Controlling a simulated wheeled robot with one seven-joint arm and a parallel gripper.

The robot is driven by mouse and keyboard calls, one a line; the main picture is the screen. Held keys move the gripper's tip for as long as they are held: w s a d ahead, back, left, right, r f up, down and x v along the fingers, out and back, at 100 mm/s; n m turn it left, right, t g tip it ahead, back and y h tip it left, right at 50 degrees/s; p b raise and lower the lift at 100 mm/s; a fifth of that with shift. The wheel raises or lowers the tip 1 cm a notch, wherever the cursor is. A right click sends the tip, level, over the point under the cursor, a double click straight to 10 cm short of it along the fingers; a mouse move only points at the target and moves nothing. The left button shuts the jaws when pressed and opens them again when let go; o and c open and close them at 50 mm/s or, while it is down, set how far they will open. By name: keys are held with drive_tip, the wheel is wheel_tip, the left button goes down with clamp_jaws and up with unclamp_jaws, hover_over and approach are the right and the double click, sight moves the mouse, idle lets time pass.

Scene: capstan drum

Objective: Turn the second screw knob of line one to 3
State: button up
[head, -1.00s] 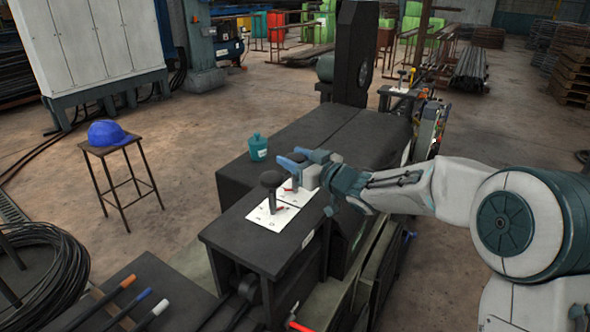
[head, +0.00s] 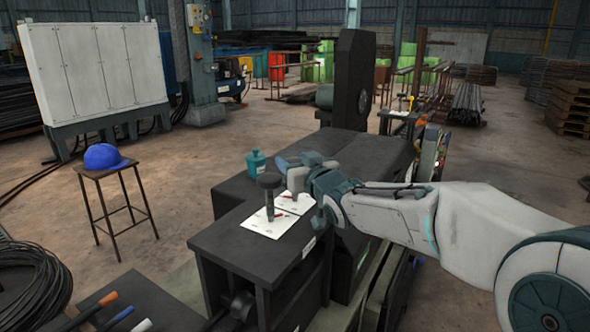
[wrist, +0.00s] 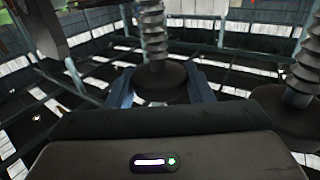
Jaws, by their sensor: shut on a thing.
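Two black screw knobs stand upright on white plates on the dark machine. The nearer knob (head: 269,181) stands free on its plate (head: 258,231), with a small red pointer by its foot. My gripper (head: 298,168) is at the farther knob, over the second white plate (head: 296,203), and hides most of that knob. In the wrist view my blue fingers (wrist: 162,92) are shut on the farther knob's dark round head (wrist: 160,78), one on each side; its threaded stem (wrist: 153,35) shows. The other knob (wrist: 285,112) is at the right, apart from the fingers. The plate figures are too small to read.
A teal bottle (head: 256,163) stands on the machine top just behind the knobs. A tall black upright (head: 352,80) rises at the back. A blue helmet (head: 105,157) lies on a stool (head: 104,172) to the left. The floor between stool and machine is clear.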

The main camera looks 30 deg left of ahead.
idle(0.4)
drive_tip(key=o, duration=1)
drive_tip(key=shift+c, duration=0.2)
drive_tip(key=shift+d, duration=0.1)
drive_tip(key=p+v, duration=0.1)
drive_tip(key=v, duration=1.2)
drive_tip(key=shift+s+d, duration=0.25)
drive_tip(key=shift+s, duration=0.05)
